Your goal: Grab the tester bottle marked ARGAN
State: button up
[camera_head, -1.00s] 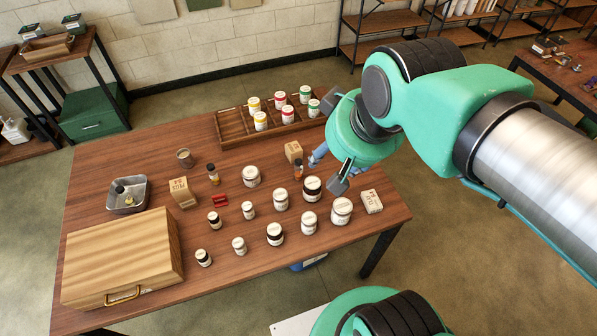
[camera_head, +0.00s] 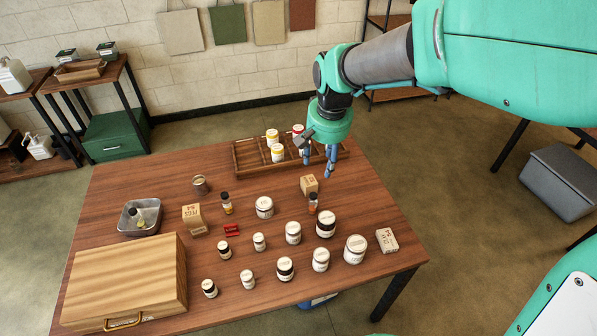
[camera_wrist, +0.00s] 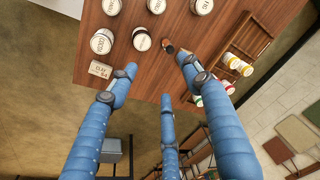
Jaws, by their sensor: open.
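Two small amber bottles with dark caps stand upright on the table, one at the centre (camera_head: 227,204) and one further right (camera_head: 313,203). Their labels are too small to read, so I cannot tell which is marked ARGAN. My gripper (camera_head: 319,165) is open and empty, its blue fingers pointing down above the table, behind and above the right bottle in the head view. In the wrist view that bottle (camera_wrist: 168,46) appears just beyond the spread fingertips of my gripper (camera_wrist: 160,78), apart from them.
A wooden tray (camera_head: 243,166) with lidded jars lies behind my gripper, partly hidden. A small box (camera_head: 309,184) stands just behind the right bottle. Several white-lidded jars surround it in front. A wooden case (camera_head: 130,280) and metal tin (camera_head: 140,214) are at left.

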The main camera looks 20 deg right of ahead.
jog(key=w+d+f+m+g, duration=0.1)
jog(key=w+f, duration=0.6)
jog(key=f, duration=0.3)
jog(key=m+g+b, duration=0.1)
jog(key=m, duration=0.1)
send_over(313, 194)
notch_tip(313, 194, down, 11)
jog(key=shift+f, duration=0.2)
jog(key=shift+f, duration=0.15)
jog(key=shift+f+b, duration=1.05)
jog(key=shift+f, duration=3.15)
jog(key=shift+f, duration=0.1)
jog(key=shift+s+f+b, duration=0.15)
jog(key=shift+f+b, duration=0.75)
jog(key=shift+f, duration=1.6)
jog(key=shift+c, duration=0.5)
